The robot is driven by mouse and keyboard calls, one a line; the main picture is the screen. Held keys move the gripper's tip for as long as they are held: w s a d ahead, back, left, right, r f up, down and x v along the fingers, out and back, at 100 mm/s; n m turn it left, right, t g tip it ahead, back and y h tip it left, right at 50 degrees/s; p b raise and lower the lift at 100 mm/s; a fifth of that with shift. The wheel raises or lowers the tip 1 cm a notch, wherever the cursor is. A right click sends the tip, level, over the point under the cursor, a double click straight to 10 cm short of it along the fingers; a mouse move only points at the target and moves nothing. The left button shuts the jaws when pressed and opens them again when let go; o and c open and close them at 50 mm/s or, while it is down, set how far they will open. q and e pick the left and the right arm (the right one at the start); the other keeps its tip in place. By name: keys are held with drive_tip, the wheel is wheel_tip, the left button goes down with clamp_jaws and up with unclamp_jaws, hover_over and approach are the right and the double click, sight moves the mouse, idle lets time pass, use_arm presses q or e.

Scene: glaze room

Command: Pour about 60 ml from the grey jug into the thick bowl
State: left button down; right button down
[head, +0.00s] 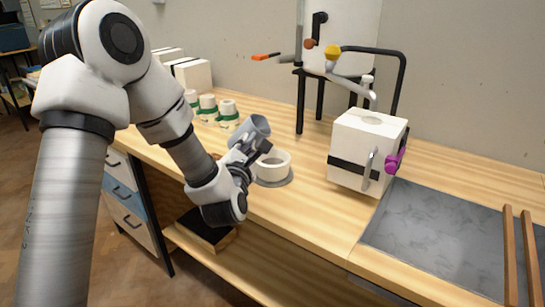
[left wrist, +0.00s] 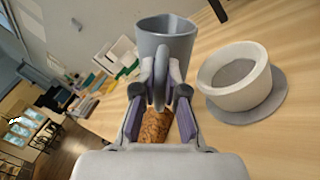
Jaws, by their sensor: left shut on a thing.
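The grey jug (head: 248,131) is held above the counter by my left gripper (head: 250,152), just left of and behind the thick bowl in the head view. In the left wrist view the jug (left wrist: 166,48) shows its rim, and the fingers (left wrist: 160,92) are shut on its handle. The jug looks tilted in the head view; what it contains is hidden. The thick white bowl (head: 281,162) stands upright on a grey disc (head: 272,183). In the left wrist view the bowl (left wrist: 235,98) is right of the jug, with a grey inside. No stream shows. My right gripper is out of view.
A white box (head: 347,153) with a black band and purple part stands right of the bowl. White jars with green bands (head: 208,108) stand behind left. A brown cork-like thing (left wrist: 156,126) is below the fingers. A grey slab (head: 432,235) lies at right.

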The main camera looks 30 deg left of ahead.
use_arm(q)
drive_tip(key=shift+a+r+n, duration=0.2)
drive_tip(key=shift+r+n, duration=0.35)
drive_tip(key=shift+n, duration=0.15)
drive_tip(key=a+f+n+b, duration=0.1)
drive_tip(key=b, duration=0.1)
drive_tip(key=s+a+f+n+b, duration=0.1)
drive_tip(key=f+n+b, duration=0.1)
drive_tip(key=b, duration=0.1)
drive_tip(key=shift+a+f, duration=0.1)
drive_tip(key=a+r+n, duration=0.1)
drive_tip(key=n, duration=0.1)
drive_tip(key=a+r+n, duration=0.1)
drive_tip(key=r+n, duration=0.1)
drive_tip(key=shift+s+a+n+g, duration=0.3)
drive_tip(key=shift+s+a+g, duration=0.05)
drive_tip(key=shift+s+g, duration=0.05)
wheel_tip(320, 180, up, 7)
drive_tip(key=p, duration=0.4)
